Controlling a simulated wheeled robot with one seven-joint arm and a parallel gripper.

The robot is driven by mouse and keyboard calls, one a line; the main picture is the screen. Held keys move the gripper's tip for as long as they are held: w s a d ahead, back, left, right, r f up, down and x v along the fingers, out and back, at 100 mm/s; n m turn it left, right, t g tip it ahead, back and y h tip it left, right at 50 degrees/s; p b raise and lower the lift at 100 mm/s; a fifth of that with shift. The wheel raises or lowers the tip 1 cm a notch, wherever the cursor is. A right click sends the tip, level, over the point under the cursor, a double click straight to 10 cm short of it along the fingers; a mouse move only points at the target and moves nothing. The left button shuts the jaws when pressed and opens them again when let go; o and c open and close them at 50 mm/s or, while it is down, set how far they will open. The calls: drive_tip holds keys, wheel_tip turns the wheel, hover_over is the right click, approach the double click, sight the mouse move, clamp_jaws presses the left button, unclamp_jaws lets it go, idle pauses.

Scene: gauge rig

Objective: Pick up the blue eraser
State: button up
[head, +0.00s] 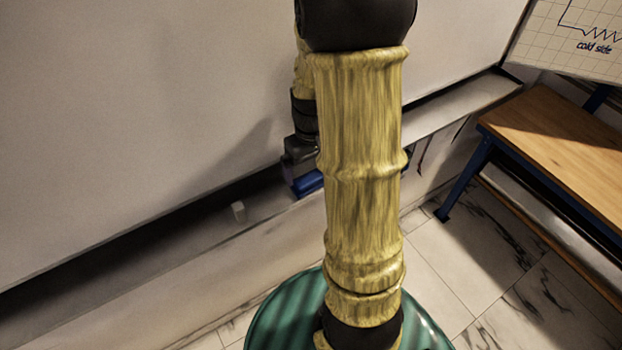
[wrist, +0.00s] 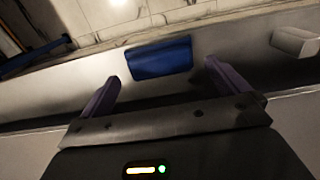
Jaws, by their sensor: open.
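The blue eraser (wrist: 160,59) lies on the pale ledge below the board. In the wrist view it sits ahead of my gripper (wrist: 161,72), roughly between the lines of the two purple fingers, slightly beyond or level with their tips. The fingers are spread and I see no contact with it. In the head view the eraser (head: 308,182) is partly hidden by my arm, and my gripper (head: 291,168) is just above and beside it, its fingers mostly hard to make out.
A small white block (head: 238,211) lies on the ledge (head: 200,232) to the left; it shows at right in the wrist view (wrist: 295,42). The large whiteboard (head: 120,110) rises behind the ledge. A wooden bench (head: 560,150) with blue legs stands at right.

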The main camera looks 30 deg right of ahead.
sight(311, 176)
drive_tip(key=shift+w+f+p, duration=0.15)
drive_tip(key=shift+f+p, duration=0.4)
drive_tip(key=shift+f, duration=0.8)
drive_tip(key=shift+w+f+p, duration=0.1)
drive_tip(key=shift+f+p, duration=0.4)
drive_tip(key=shift+f, duration=0.8)
drive_tip(key=shift+d, duration=0.1)
drive_tip(key=shift+s, duration=0.1)
drive_tip(key=c, duration=0.6)
drive_tip(key=shift+r, duration=0.15)
drive_tip(key=shift+c, duration=0.2)
wheel_tip(311, 176, up, 10)
drive_tip(key=shift+f+b, duration=0.1)
drive_tip(key=shift+b, duration=1)
